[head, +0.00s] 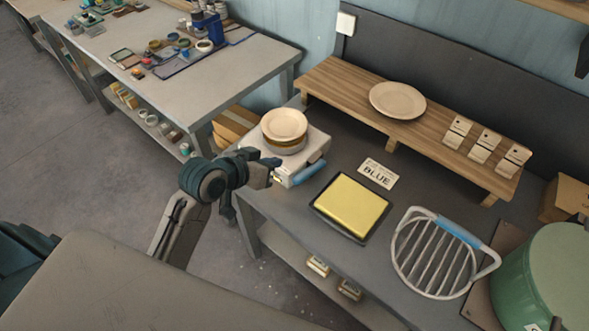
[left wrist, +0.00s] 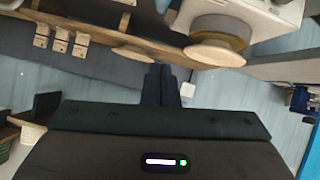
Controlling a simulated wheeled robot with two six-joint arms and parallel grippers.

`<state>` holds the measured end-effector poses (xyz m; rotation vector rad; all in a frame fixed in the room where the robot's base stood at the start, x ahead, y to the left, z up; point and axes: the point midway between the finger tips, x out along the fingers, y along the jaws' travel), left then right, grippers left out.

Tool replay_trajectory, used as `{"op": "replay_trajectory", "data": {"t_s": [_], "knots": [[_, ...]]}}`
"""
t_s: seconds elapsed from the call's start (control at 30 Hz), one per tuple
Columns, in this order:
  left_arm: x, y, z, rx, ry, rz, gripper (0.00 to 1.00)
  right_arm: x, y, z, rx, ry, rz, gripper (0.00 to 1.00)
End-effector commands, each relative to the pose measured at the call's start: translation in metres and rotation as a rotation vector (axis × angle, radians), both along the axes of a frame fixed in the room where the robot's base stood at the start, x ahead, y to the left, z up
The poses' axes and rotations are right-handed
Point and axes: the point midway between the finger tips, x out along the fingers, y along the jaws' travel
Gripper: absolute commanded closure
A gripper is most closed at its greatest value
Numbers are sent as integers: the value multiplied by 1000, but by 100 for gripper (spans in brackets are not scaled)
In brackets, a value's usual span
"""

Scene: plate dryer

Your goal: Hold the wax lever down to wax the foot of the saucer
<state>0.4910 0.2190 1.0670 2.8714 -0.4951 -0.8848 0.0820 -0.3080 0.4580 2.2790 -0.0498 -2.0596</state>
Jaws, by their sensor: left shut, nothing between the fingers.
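A cream saucer (head: 284,122) sits on a round, yellow-banded holder (head: 285,145) on top of the white waxing machine (head: 302,150). The blue wax lever (head: 309,173) sticks out at the machine's front right side. My left gripper (head: 271,168) is shut and empty, close to the machine's front left and to the left of the lever. In the head view I cannot tell if it touches the machine. In the left wrist view its fingers (left wrist: 161,84) are together, and the saucer (left wrist: 215,54) shows upside down at upper right. My right gripper is not in view.
A plate (head: 397,99) and several cards (head: 481,149) lie on the wooden riser (head: 340,92). Right of the machine are a "BLUE" sign (head: 377,173), a yellow pad (head: 351,204), a wire rack (head: 433,262) and a green pot (head: 548,280). Another worktable (head: 115,38) stands left.

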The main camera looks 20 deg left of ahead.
Motion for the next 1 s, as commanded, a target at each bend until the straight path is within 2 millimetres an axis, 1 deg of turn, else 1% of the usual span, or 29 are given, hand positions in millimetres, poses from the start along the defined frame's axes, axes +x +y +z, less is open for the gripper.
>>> {"op": "replay_trajectory", "data": {"t_s": [0.17,0.27,0.37,0.6,0.73,0.83,1.0], "knots": [[4,-1,-2,-1,2,1,100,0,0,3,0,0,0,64],[12,-5,-7,-4,3,2,100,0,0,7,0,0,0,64],[26,-11,-14,-5,3,2,100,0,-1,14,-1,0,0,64],[63,-28,-40,-3,4,2,100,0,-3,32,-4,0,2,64],[80,-35,-52,-2,4,0,100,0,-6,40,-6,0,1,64],[70,-35,-69,0,8,1,100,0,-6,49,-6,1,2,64],[65,-36,-86,0,3,1,100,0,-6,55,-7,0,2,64]]}}
